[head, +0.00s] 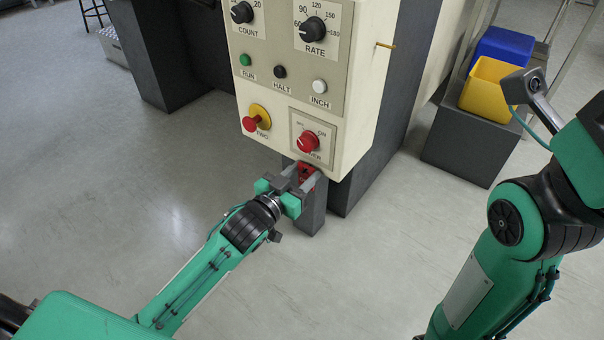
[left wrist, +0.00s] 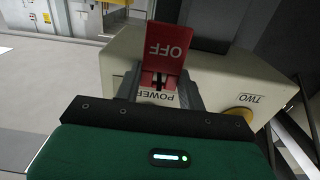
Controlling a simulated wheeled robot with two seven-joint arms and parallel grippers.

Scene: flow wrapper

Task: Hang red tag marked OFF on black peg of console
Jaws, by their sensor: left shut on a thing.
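My left gripper (head: 298,178) is shut on the red tag (head: 307,170), just under the lower front edge of the cream console (head: 352,110). In the left wrist view the tag (left wrist: 167,50) shows white OFF letters, upside down in the picture. It stands up between the fingers of my left gripper (left wrist: 160,88), with a dark slot-like mark near its lower end. The console's POWER panel, with its red knob (head: 308,141), is just above the gripper in the head view. I cannot make out a black peg for certain. My right gripper is out of view.
A red and yellow TWO knob (head: 256,118) projects from the console front. A brass-coloured peg (head: 386,45) sticks out of its right side. A yellow bin (head: 488,88) and a blue bin (head: 503,45) stand on a dark block at right.

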